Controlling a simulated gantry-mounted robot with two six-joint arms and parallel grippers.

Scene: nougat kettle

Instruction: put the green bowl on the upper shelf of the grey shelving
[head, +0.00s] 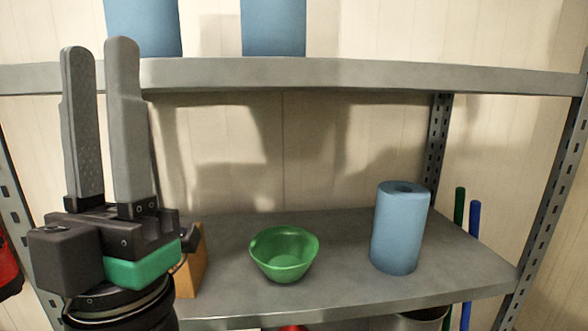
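The green bowl (284,255) stands upright on the lower visible shelf board (340,285) of the grey shelving, near its middle, and looks empty. The upper shelf (350,76) runs across the picture above it. My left gripper (99,50) is in front of the shelving at the left, fingers pointing up and tips overlapping the upper shelf in the picture. Its fingers are apart with nothing between them. It is left of the bowl and not touching it. My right gripper is out of view.
A blue roll (400,228) stands right of the bowl. Two more blue rolls (142,25) (273,25) stand on the upper shelf, whose right part is clear. An orange-brown box (192,262) is partly hidden behind my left gripper. Green and blue poles (474,225) stand at the right.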

